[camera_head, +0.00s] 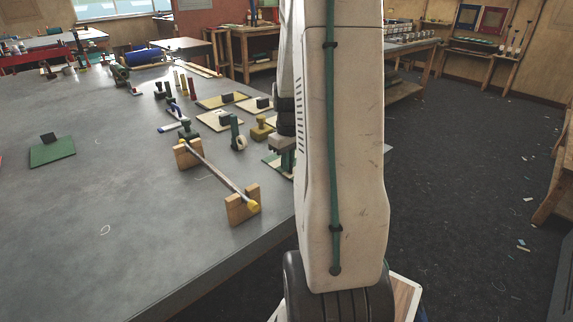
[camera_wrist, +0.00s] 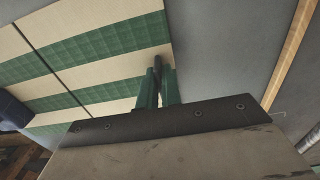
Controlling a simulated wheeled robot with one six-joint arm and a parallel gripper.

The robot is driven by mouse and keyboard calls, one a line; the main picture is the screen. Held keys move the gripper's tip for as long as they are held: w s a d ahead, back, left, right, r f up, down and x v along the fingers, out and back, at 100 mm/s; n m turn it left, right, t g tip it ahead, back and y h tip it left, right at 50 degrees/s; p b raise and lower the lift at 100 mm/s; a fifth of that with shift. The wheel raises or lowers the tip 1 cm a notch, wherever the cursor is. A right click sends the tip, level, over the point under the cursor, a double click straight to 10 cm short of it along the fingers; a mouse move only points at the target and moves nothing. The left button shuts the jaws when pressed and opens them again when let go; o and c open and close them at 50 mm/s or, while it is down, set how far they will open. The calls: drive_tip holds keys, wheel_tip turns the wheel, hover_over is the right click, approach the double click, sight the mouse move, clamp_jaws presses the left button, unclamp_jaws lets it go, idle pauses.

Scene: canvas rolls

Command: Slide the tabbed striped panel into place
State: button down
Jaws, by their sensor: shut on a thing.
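The striped panel (camera_wrist: 90,65), with green and cream bands, lies below my gripper in the wrist view. My gripper (camera_wrist: 157,88) has green fingers closed together on its dark tab (camera_wrist: 157,62), near the panel's edge. The fingers cover part of the tab. In the head view a small part of the striped panel (camera_head: 272,160) shows beside my gripper (camera_head: 287,163), and my arm hides the rest. I cannot tell whether the panel touches the table.
Wooden blocks (camera_head: 243,206) carry a long rod (camera_head: 218,173) close in front. A green tabbed panel (camera_head: 52,154) lies left. The table's (camera_head: 120,220) front left is mostly clear.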

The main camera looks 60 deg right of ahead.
drive_tip(key=shift+d, duration=0.1)
idle(0.3)
drive_tip(key=c, duration=1.5)
unclamp_jaws()
drive_tip(key=shift+r, duration=0.1)
wheel_tip(320, 180, up, 8)
drive_tip(key=shift+f, duration=0.2)
